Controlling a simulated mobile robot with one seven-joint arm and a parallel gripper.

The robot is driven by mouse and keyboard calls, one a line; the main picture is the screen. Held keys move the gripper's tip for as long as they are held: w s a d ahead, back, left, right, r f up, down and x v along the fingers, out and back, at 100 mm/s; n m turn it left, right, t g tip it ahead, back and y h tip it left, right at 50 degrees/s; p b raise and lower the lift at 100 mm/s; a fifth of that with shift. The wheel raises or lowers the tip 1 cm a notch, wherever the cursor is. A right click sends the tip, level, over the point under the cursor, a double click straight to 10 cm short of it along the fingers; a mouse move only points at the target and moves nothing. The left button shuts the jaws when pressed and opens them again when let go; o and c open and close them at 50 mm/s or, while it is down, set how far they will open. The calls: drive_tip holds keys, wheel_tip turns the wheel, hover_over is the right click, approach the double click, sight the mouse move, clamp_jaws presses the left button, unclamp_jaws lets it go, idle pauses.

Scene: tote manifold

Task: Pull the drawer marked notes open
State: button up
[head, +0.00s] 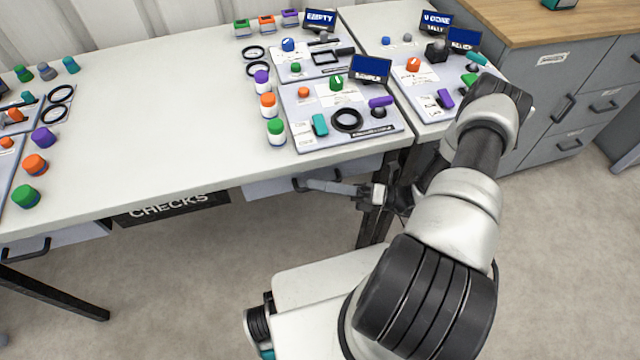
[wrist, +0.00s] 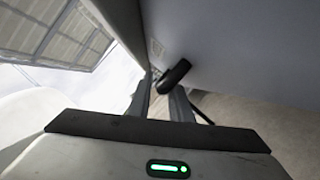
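A light grey drawer (head: 262,188) sits under the front edge of the white table, and its front also fills much of the wrist view (wrist: 225,45). It has a dark bar handle (wrist: 174,76). A small label (wrist: 157,47) is on its front, too small to read, so I cannot confirm the notes marking. My gripper (head: 318,186) reaches in from the right at the handle. In the wrist view its two fingers (wrist: 160,92) stand apart, with the handle's near end between or just past their tips. I see no clear contact.
A second drawer (head: 70,237) with a dark handle is at the table's left, beside a black CHECKS sign (head: 172,207). A dark table leg (head: 370,225) stands close to my gripper. A grey cabinet (head: 560,95) is at the right. The floor in front is clear.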

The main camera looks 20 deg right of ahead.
clamp_jaws()
drive_tip(key=shift+s, duration=0.15)
drive_tip(key=s, duration=2)
drive_tip(key=shift+s, duration=0.1)
unclamp_jaws()
drive_tip(key=shift+d, duration=0.1)
